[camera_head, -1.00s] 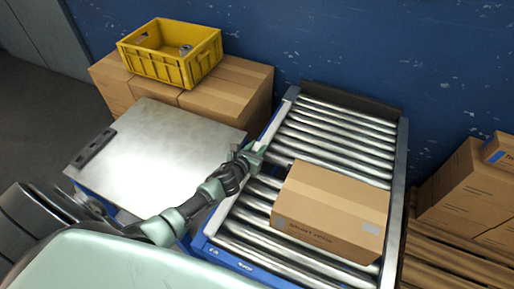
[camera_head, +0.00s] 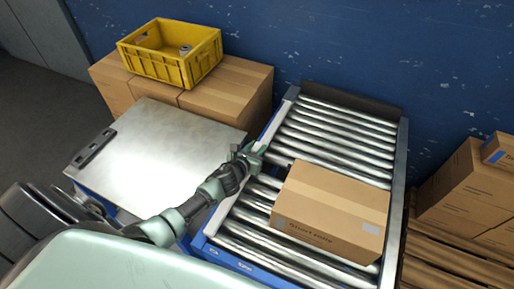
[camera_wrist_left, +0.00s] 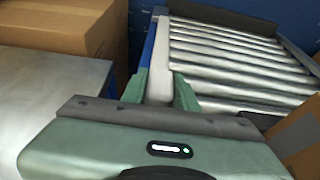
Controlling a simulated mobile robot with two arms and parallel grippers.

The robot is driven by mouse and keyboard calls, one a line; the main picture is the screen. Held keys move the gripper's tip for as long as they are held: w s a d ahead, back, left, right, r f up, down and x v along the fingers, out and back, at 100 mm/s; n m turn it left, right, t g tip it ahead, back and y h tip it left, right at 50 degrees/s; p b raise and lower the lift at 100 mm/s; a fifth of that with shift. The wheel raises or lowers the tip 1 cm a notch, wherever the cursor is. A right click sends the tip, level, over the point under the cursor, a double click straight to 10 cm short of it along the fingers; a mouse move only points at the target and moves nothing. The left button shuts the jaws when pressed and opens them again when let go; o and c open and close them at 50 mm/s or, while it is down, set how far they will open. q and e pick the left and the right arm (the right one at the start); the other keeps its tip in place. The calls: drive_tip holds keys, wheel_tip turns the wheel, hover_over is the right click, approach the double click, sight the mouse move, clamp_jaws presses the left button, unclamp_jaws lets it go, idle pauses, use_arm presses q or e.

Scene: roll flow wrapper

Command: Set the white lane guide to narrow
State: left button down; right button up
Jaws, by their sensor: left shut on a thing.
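The white lane guide (camera_head: 272,126) is a long pale bar along the left side of the roller conveyor (camera_head: 334,138). My left gripper (camera_head: 256,153) is at the conveyor's left edge, with its fingers around the guide. In the left wrist view the guide (camera_wrist_left: 160,60) runs away from me between the two green fingers (camera_wrist_left: 160,88), which are shut on it. The gripper and arm hide part of the guide in the head view. My right gripper is not in view.
A cardboard box (camera_head: 330,208) lies on the rollers just right of my left gripper. A bare metal table (camera_head: 165,150) stands to the left. A yellow crate (camera_head: 165,62) sits on cartons (camera_head: 232,92) behind it. More cartons (camera_head: 468,190) stand at the right.

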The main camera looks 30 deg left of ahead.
use_arm(q)
drive_tip(key=d, duration=0.5)
drive_tip(key=shift+w, duration=0.1)
drive_tip(key=shift+a, duration=0.1)
drive_tip(key=c, duration=1.1)
unclamp_jaws()
drive_tip(key=p+v, duration=0.1)
drive_tip(key=v, duration=0.6)
drive_tip(key=shift+s+r, duration=0.1)
drive_tip(key=shift+s, duration=0.3)
